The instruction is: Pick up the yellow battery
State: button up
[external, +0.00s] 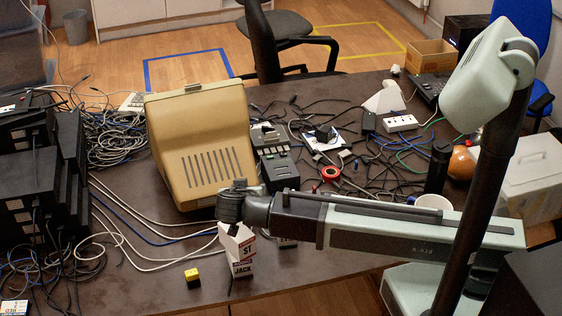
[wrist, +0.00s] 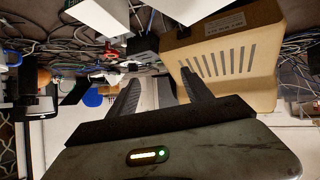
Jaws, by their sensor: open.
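The yellow battery (external: 192,277) is a small yellow block with a dark lower part. It stands near the front edge of the dark table in the external view. It does not show in the wrist view.
A beige monitor (external: 203,140) stands behind the battery; it also shows in the wrist view (wrist: 225,65). Black boxes (external: 35,180) are stacked at left. White cables (external: 125,240) lie left of the battery. Bare tabletop (external: 150,285) surrounds it. A white cup (external: 432,202) stands behind my arm.

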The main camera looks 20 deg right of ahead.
aim_at(190, 276)
jog(key=s+a+f+t+y+b, duration=0.2)
jog(key=s+a+b, duration=0.2)
jog(key=s+a, duration=0.35)
jog(key=s+a+f+t+y+b, duration=0.2)
jog(key=s+a+f+b, duration=0.15)
jog(key=s+a, duration=0.35)
jog(key=a+f+n+b, duration=0.1)
jog(key=f+b, duration=0.1)
jog(key=s+a+f+n+y+b, duration=0.1)
jog(key=a+f+b, duration=0.1)
jog(key=f+b, duration=0.1)
jog(key=s+a+f+n+g+y+b, duration=0.1)
jog(key=f+n+b, duration=0.1)
jog(key=f, duration=0.1)
jog(key=shift+s+a+b, duration=0.2)
jog(key=shift+a+b, duration=0.2)
jog(key=shift+a+n, duration=0.15)
jog(key=shift+n, duration=0.15)
jog(key=b+x, duration=0.1)
jog(key=x, duration=0.3)
jog(key=b+x, duration=0.2)
jog(key=x, duration=0.1)
jog(key=shift+w+f, duration=0.3)
jog(key=shift+f, duration=0.05)
jog(key=shift+r, duration=0.1)
grip_shut()
